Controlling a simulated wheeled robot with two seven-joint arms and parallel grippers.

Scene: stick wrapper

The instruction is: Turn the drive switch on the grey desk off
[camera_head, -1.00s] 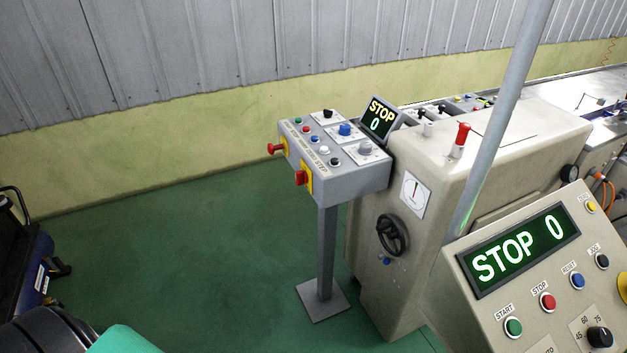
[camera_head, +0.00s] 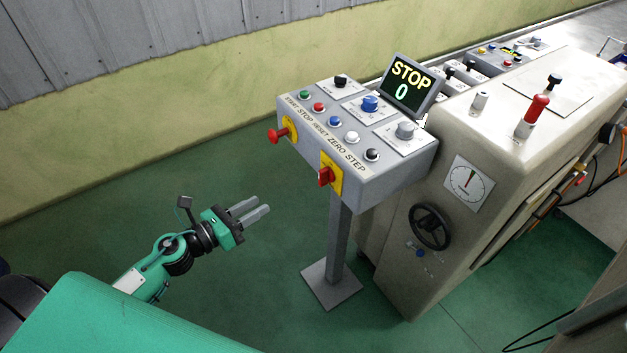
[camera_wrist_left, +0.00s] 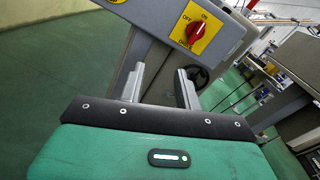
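The grey desk (camera_head: 370,184) is a slanted box on a post. The drive switch (camera_head: 328,176), a red rotary knob on a yellow plate, is on its front face. In the left wrist view the drive switch (camera_wrist_left: 196,31) is upper right, with OFF, ON and DRIVE on its plate. My right gripper is not in view.
A red emergency knob (camera_head: 279,135) juts from the desk's front, left of the switch. Buttons and dials cover the desk top. A STOP 0 display (camera_head: 410,84) stands behind. A beige machine with a black handwheel (camera_head: 430,226) is to the right. The green floor (camera_head: 120,215) is clear.

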